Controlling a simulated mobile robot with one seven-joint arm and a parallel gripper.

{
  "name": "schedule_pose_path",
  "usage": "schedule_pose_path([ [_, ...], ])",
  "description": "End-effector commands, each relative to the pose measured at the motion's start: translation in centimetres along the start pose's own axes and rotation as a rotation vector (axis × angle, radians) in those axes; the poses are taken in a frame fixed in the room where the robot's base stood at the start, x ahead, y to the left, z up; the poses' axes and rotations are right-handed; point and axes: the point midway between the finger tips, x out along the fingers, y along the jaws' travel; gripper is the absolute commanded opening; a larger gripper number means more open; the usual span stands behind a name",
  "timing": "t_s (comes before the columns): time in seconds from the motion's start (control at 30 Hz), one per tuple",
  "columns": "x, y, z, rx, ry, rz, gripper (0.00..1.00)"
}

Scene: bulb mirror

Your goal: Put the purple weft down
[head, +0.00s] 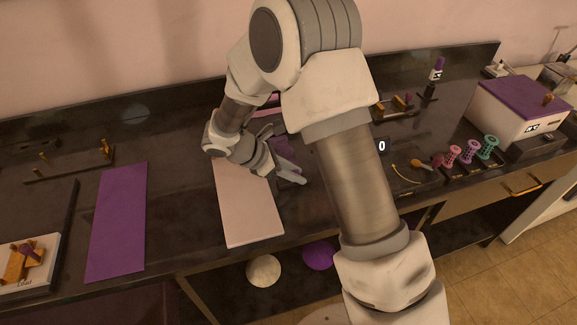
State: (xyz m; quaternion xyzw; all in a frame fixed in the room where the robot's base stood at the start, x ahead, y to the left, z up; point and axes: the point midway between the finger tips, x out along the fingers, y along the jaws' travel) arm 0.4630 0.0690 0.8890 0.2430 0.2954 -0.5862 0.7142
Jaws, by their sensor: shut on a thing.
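The purple weft (286,147) is a dark purple bundle at the fingers of my gripper (294,177). My gripper is shut on it, and the grey fingers and wrist hide part of it. The gripper and weft appear over the right edge of a pale pink mat (250,217) on the dark counter. I cannot tell whether the weft touches the surface.
A purple mat (118,222) lies to the left. Pegged wooden racks (72,163) stand on the counter. At right are several spools (470,152) and a white box with a purple lid (517,112). My arm hides the counter's middle.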

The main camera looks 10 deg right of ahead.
Motion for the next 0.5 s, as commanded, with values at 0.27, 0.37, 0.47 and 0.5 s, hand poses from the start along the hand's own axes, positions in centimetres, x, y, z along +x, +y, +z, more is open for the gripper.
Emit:
schedule_pose_path([
  [0.27, -0.03, 0.02, 0.02, 0.001, 0.0, 0.0, 0.0],
  [0.37, -0.03, 0.02, 0.02, 0.001, 0.0, 0.0, 0.0],
  [0.47, -0.12, 0.02, 0.11, 0.001, 0.0, 0.001, 0.0],
  [0.5, -0.23, 0.03, 0.22, 0.001, 0.0, 0.001, 0.0],
])
